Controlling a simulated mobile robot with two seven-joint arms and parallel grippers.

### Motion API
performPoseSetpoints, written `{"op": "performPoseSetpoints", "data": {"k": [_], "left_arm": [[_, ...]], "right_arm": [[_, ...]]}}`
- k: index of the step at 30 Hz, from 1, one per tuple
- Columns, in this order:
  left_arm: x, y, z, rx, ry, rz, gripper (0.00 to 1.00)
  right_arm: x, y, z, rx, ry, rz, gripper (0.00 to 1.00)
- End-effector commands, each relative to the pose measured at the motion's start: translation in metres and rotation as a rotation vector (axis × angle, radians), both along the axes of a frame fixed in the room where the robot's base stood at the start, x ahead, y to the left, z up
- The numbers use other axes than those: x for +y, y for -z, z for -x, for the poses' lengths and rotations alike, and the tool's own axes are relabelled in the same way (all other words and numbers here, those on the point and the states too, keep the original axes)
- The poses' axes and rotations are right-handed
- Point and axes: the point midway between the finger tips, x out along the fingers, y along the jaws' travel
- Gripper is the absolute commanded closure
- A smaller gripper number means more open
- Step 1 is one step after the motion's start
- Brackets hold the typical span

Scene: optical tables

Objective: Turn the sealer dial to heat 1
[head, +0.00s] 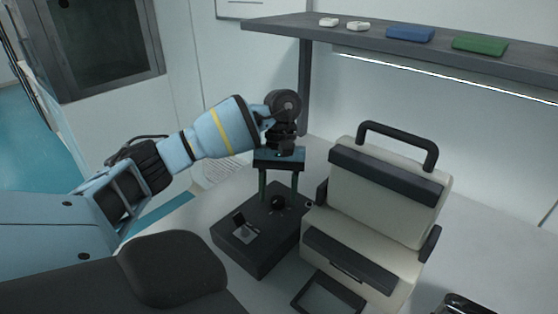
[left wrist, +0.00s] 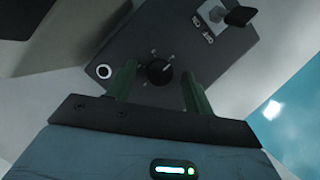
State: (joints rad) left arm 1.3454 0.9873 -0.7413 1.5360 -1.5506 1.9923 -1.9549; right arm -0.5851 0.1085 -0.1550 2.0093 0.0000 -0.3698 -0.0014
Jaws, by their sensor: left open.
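The sealer dial is a round black knob (head: 278,203) on top of a dark control box (head: 262,258). In the left wrist view the dial (left wrist: 159,71) carries a pale pointer line aimed toward the upper right, with small marks around it. My left gripper (head: 280,200) points down over the box, its two green fingers open on either side of the dial. In the left wrist view the left gripper's fingers (left wrist: 158,85) flank the knob with gaps; contact is not visible. A switch with a black lever (head: 239,221) sits on the same box. My right gripper is not in view.
A cream sealer body (head: 385,195) with a black handle stands right of the box. A shelf (head: 300,30) with white pieces, a blue box (head: 410,33) and a green box (head: 480,44) hangs above. A dark object (head: 468,304) lies at the lower right.

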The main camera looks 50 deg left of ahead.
Motion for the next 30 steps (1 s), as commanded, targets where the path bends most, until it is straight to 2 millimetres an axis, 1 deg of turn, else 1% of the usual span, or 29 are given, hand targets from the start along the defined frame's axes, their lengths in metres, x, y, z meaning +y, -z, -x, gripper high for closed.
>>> {"op": "performPoseSetpoints", "data": {"k": [3,11,21,30], "left_arm": [[-0.0010,0.0036,0.0011,-0.001,0.000,0.001,0.48],[-0.0012,0.0038,0.0011,-0.001,0.000,0.000,0.48],[-0.0012,0.0038,0.0011,-0.001,0.000,0.000,0.92],[-0.0007,0.0041,0.0013,-0.001,-0.037,0.001,0.93]], "right_arm": [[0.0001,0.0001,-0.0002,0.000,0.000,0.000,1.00],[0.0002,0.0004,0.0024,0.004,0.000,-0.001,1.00],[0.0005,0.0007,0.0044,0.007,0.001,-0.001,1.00],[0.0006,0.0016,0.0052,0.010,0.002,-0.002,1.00]]}}
